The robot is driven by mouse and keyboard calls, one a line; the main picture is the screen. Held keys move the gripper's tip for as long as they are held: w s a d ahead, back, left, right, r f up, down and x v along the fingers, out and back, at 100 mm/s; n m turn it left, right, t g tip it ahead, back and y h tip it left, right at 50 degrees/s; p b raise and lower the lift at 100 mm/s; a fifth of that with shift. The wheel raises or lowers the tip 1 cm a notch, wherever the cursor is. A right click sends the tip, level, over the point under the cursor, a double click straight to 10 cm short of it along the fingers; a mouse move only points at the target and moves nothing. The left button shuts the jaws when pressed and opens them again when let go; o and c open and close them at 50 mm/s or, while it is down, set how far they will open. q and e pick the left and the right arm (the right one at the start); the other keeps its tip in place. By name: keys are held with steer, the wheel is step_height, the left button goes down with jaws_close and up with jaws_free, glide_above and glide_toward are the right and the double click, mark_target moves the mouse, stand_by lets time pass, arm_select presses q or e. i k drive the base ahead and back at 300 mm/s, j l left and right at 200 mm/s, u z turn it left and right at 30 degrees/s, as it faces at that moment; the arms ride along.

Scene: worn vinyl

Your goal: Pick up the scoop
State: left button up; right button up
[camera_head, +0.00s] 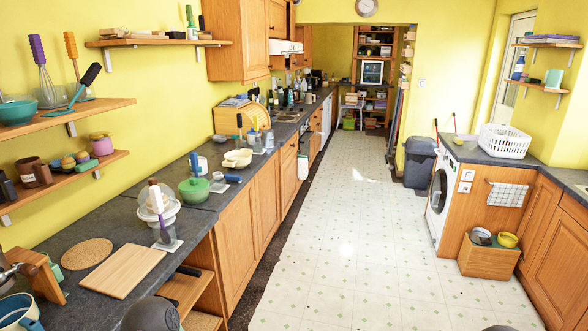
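I cannot tell for sure which thing is the scoop. A purple-handled utensil (159,218) stands upright on the left counter beside a white bowl with a clear dome (150,206). On the upper left shelf, a black-handled teal utensil (80,88) leans beside a teal bowl (17,109), with a purple-handled whisk (44,70) behind.
The left counter (75,226) holds a wooden board (123,270), a round cork mat (86,253) and a green pot (194,190). An open shelf unit (188,291) is under it. The tiled floor (345,215) is clear. A washing machine (440,190) and a wooden box (488,257) stand right.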

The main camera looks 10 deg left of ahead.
mark_target(218, 175)
steer(key=i+l+u, duration=0.15)
steer(key=i+u, duration=0.25)
steer(key=i, duration=0.15)
steer(key=i+l+u, duration=0.3)
steer(key=i+u, duration=0.15)
steer(key=i+l+u, duration=0.5)
steer(key=u, duration=0.25)
steer(key=i+l+u, duration=0.1)
steer(key=l+u, duration=0.15)
steer(key=u, duration=0.15)
